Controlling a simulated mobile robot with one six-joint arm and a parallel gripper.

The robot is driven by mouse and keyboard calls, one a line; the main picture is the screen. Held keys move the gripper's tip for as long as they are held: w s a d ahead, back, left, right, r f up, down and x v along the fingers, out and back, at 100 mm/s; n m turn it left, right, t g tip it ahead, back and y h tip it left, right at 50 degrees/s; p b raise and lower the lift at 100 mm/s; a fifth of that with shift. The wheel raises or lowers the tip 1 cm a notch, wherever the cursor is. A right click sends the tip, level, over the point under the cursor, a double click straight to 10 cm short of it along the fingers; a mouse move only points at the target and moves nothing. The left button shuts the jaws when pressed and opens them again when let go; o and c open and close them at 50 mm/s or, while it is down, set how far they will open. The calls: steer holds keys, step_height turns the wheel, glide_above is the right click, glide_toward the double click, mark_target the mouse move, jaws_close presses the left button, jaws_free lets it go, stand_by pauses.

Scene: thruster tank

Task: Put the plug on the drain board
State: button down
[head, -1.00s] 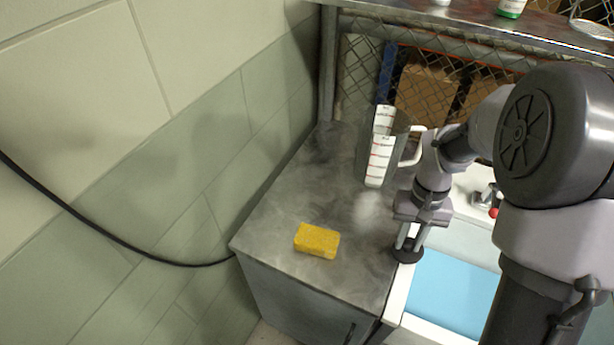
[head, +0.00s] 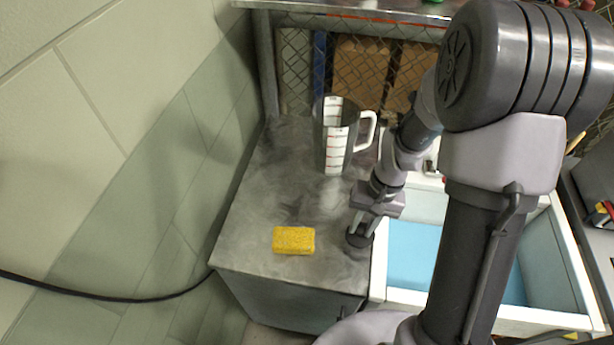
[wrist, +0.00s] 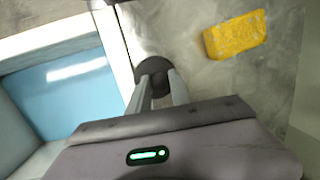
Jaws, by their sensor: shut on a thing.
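The plug (head: 357,246) is a dark round disc, also seen in the wrist view (wrist: 152,68). My gripper (head: 362,226) is shut on it and holds it over the right edge of the grey metal drain board (head: 255,215), beside the tank. In the wrist view my gripper (wrist: 160,85) has both fingers close together on the plug's middle. Whether the plug touches the board is hard to tell. A yellow sponge (head: 294,240) lies on the board, left of the plug and apart from it.
A clear measuring jug (head: 336,150) with a white handle stands at the back of the board. The white-rimmed tank (head: 410,255) with blue water is to the right. A mesh screen stands behind and a tiled wall at left. The board's left part is clear.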

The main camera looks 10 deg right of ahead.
steer(key=s+d+r+m+t+y+p, duration=0.1)
steer(key=s+d+r+m+t+p, duration=0.1)
steer(key=s+d+m+p, duration=0.3)
steer(key=shift+n, duration=0.4)
steer(key=w+a, duration=0.2)
steer(key=w, duration=0.2)
steer(key=w+a+f, duration=0.1)
steer(key=w+a, duration=0.2)
steer(key=w, duration=0.1)
steer(key=w+a+f, duration=0.1)
steer(key=w+a, duration=0.2)
steer(key=w, duration=0.1)
steer(key=shift+w+a+f, duration=0.1)
steer(key=shift+w+a, duration=0.1)
steer(key=shift+a, duration=0.05)
step_height(320, 180, down, 4)
steer(key=shift+r+b, duration=0.15)
steer(key=shift+b, duration=0.45)
steer(key=shift+w+r, duration=0.1)
steer(key=shift+f, duration=0.2)
steer(key=c, duration=1.2)
jaws_free()
steer(key=shift+c, duration=0.2)
steer(key=shift+r, duration=0.1)
steer(key=shift+r, duration=0.1)
